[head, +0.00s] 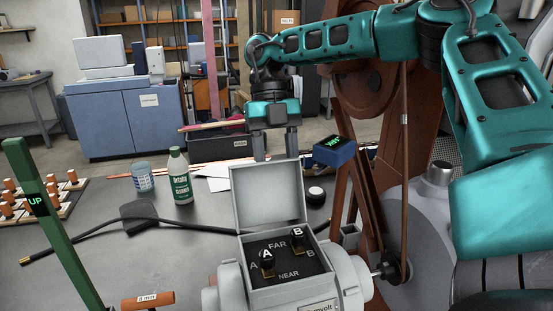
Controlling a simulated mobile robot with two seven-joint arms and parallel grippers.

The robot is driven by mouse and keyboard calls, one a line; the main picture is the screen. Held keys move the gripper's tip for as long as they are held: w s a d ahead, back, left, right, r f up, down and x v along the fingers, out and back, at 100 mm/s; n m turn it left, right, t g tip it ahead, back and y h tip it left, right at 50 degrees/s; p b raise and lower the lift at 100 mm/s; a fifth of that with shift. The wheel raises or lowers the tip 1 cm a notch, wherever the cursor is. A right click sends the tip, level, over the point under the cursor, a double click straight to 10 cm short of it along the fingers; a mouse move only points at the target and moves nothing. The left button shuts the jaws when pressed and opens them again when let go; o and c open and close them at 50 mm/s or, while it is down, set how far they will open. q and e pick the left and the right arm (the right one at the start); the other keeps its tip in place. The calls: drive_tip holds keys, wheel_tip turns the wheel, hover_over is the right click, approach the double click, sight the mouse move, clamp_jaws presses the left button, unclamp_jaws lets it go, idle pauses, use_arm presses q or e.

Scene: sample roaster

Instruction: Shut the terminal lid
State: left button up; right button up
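The terminal box (284,297) sits on top of a grey motor at the bottom middle. Its square grey lid (268,196) stands open, nearly upright, at the far side of the box. My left gripper is out of view.
A green bar marked UP (45,210) rises at the left. A green-labelled bottle (180,177), a tin (144,177) and a black cable lie left of the lid. A blue display box (334,152) and rusty-brown machinery (371,120) stand close on the right.

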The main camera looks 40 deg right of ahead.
drive_tip(key=shift+c, duration=0.2)
clamp_jaws()
idle(0.3)
